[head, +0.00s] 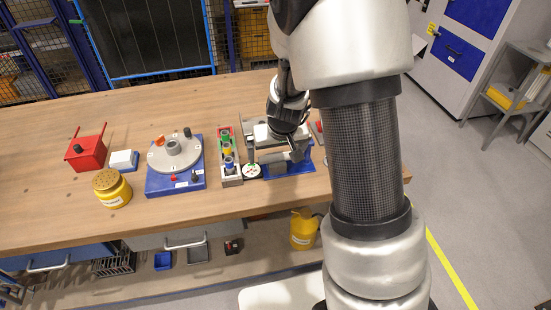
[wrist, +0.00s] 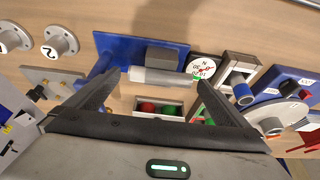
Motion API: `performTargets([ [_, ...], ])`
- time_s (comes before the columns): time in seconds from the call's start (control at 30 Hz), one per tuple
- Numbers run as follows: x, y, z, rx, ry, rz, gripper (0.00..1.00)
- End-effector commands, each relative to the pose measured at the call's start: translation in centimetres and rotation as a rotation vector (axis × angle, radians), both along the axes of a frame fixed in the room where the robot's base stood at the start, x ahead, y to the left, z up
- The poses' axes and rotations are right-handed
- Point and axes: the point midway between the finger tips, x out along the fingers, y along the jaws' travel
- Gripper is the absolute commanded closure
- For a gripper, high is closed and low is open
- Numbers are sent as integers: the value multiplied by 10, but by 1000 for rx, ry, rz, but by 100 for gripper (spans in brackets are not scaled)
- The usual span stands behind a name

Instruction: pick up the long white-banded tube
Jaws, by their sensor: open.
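A pale grey tube with a whiter band near its left end (wrist: 160,77) lies crosswise in front of a grey block on a blue fixture (wrist: 113,44). I take it for the white-banded tube. My gripper (wrist: 158,78) is open, one finger near each end of the tube; whether they touch it I cannot tell. In the head view my gripper (head: 273,154) is low over the blue fixture (head: 293,168) at the right part of the bench, and partly hides the tube.
A round white dial (wrist: 202,67) sits by the tube's right end. A narrow tray of coloured parts (head: 229,157) stands just left of the fixture. Farther left are the rotary jig (head: 174,160), a yellow pot (head: 112,189) and a red box (head: 86,152). The bench's far left is clear.

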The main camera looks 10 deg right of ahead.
Motion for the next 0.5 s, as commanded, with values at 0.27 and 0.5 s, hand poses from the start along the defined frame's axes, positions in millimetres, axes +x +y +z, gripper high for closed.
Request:
performTargets([
  [0.27, 0, 0, 0, 0, 0, 0, 42],
  [0.5, 0, 0, 1, 0, 0, 0, 46],
])
